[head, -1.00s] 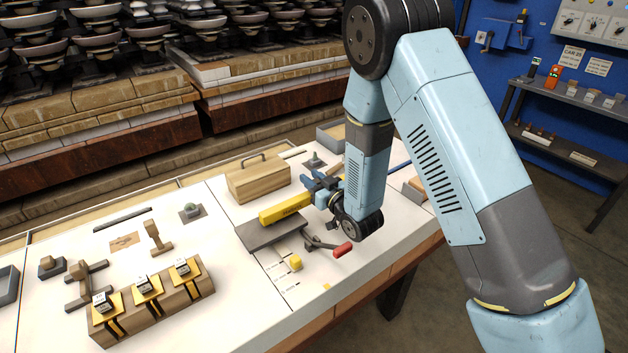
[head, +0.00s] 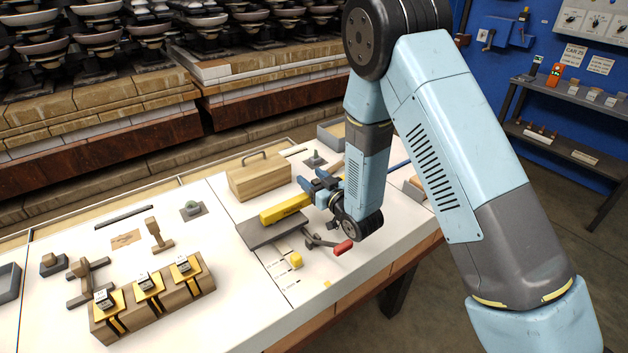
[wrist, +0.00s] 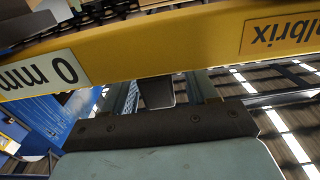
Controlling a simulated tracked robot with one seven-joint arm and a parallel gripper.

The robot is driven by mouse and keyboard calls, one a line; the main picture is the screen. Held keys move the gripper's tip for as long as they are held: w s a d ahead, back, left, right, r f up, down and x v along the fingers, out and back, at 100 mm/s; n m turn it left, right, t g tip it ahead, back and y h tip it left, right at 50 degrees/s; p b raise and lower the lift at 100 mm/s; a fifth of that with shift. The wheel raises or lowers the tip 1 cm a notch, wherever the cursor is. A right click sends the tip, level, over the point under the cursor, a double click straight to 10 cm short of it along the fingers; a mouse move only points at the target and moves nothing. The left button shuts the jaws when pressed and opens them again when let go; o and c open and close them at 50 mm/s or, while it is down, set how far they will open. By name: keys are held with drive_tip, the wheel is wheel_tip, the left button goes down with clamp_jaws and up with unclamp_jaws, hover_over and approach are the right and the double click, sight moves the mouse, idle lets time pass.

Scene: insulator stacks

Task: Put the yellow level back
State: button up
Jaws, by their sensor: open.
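The yellow level (head: 285,210) lies lengthwise along the back edge of a dark grey plate (head: 272,233) on the white bench. In the wrist view the level (wrist: 165,45) crosses the upper part of the picture, very close, with a "0 mm" label and part of a brand name showing.
A wooden box (head: 259,178) with a handle stands behind the level. A red-handled tool (head: 330,243) and a small yellow block (head: 296,260) lie in front. A wooden stand (head: 150,300) with weights is at the front left. Bare bench lies between.

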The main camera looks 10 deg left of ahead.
sight(319, 183)
drive_tip(key=v, duration=0.7)
drive_tip(key=shift+s, duration=0.45)
drive_tip(key=shift+w+r, duration=0.25)
drive_tip(key=w+d+r+m+h, duration=0.2)
drive_tip(key=w+d+r+h, duration=0.15)
drive_tip(key=d+r, duration=0.35)
drive_tip(key=w+d+r+m+h, duration=0.2)
drive_tip(key=w+d+r+h, duration=0.15)
drive_tip(key=d+r, duration=0.35)
drive_tip(key=s+d+r+m+g+h, duration=0.1)
drive_tip(key=s+d+r+h, duration=0.1)
drive_tip(key=s+d+r, duration=0.3)
drive_tip(key=s+d+r+m+h, duration=0.1)
drive_tip(key=d+r+m+h, duration=0.15)
drive_tip(key=d, duration=0.45)
drive_tip(key=s+d+r+m+g+h, duration=0.1)
drive_tip(key=s+d+r, duration=0.3)
drive_tip(key=s, duration=0.7)
drive_tip(key=s+d+r+m+g+h, duration=0.1)
drive_tip(key=s+d+r+g, duration=0.2)
drive_tip(key=s, duration=0.9)
drive_tip(key=d+g, duration=0.1)
drive_tip(key=d, duration=0.2)
drive_tip(key=shift+s+d+r, duration=0.2)
drive_tip(key=shift+d+r, duration=0.05)
drive_tip(key=shift+r, duration=0.1)
